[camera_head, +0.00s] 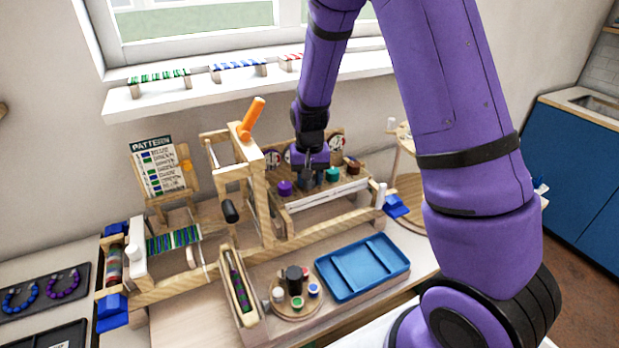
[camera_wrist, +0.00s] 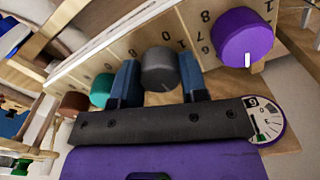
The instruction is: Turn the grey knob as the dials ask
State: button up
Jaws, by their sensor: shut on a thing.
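A white dial (camera_wrist: 267,122) with a green mark shows at the right of the wrist view, partly hidden by my gripper body. Another dial (camera_head: 272,157) stands behind the knobs; others are largely hidden.
The purple knob (camera_wrist: 241,38) is on one side of the grey knob, and the teal knob (camera_wrist: 102,90) and brown knob (camera_wrist: 73,103) are on the other. A wooden loom frame with an orange handle (camera_head: 251,118) stands left. A blue tray (camera_head: 362,268) lies in front.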

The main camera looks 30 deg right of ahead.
jog(key=shift+m, duration=0.4)
jog(key=o, duration=0.9)
notch_tip(320, 180, up, 9)
jog(key=shift+r, duration=0.95)
